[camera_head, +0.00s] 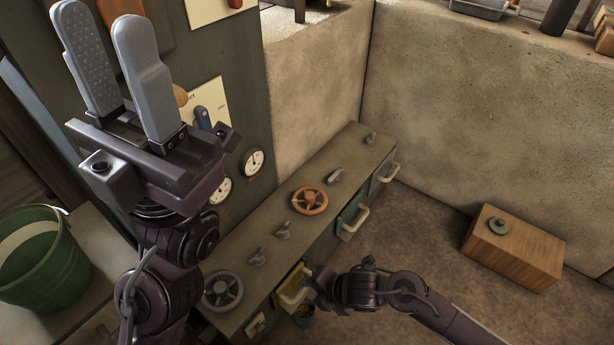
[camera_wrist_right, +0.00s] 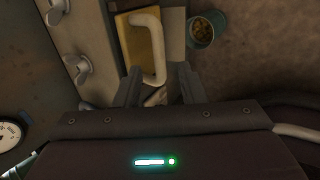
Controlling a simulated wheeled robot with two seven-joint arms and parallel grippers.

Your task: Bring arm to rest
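My left gripper (camera_head: 100,20) is raised high at the upper left of the head view, fingers pointing up. A gap shows between its two grey fingers and nothing is in it. My right gripper (camera_head: 318,290) is low by the front of the grey console (camera_head: 275,225), near a yellow drawer front with a pale handle (camera_head: 293,297). In the right wrist view its dark fingers (camera_wrist_right: 158,80) are spread apart. The same pale handle (camera_wrist_right: 157,40) shows ahead of and partly between them; I cannot tell whether they touch it.
A bucket of small bits (camera_wrist_right: 205,30) stands on the floor beside the drawer. The console carries an orange handwheel (camera_head: 309,200), a grey handwheel (camera_head: 222,291) and several levers. A green bucket (camera_head: 45,260) is at left. A wooden box (camera_head: 513,248) is at right; floor between is clear.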

